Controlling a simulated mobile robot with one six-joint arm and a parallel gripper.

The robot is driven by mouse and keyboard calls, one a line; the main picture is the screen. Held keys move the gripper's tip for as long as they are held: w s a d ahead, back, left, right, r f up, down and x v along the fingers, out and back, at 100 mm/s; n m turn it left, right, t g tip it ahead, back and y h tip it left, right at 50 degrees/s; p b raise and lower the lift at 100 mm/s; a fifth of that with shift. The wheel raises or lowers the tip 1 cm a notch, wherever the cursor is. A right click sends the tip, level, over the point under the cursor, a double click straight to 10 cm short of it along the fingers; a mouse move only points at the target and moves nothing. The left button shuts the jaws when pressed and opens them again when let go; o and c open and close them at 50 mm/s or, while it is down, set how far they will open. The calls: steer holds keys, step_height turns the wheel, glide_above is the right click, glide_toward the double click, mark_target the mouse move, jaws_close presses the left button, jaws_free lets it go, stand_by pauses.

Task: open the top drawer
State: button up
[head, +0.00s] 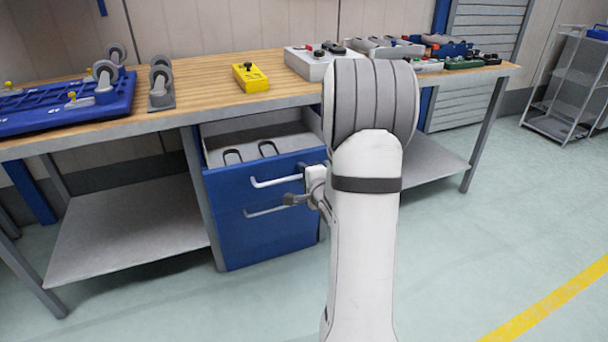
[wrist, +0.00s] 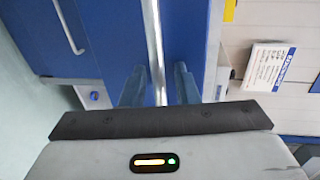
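The blue drawer unit (head: 262,220) hangs under the workbench. Its top drawer (head: 228,188) stands pulled out, with its grey inside and a few dark loop-shaped items showing. The top drawer's pale bar handle (head: 272,183) runs along its front, and it also shows in the wrist view (wrist: 153,40). My gripper (head: 297,192) is at the right end of this handle. In the wrist view my gripper's two fingers (wrist: 160,85) stand apart, one on each side of the bar, with a gap visible. The lower drawer's handle (wrist: 68,25) is at upper left there; that drawer is closed.
The workbench top (head: 200,95) carries a yellow box (head: 250,78), a grey box (head: 310,65), a blue tray with casters (head: 65,105) and several small parts. A lower shelf (head: 130,225) lies left of the drawers. The floor in front is clear. A cart (head: 575,85) stands far right.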

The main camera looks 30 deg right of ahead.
steer(key=p+v, duration=0.1)
steer(key=v, duration=0.6)
steer(key=shift+s, duration=0.4)
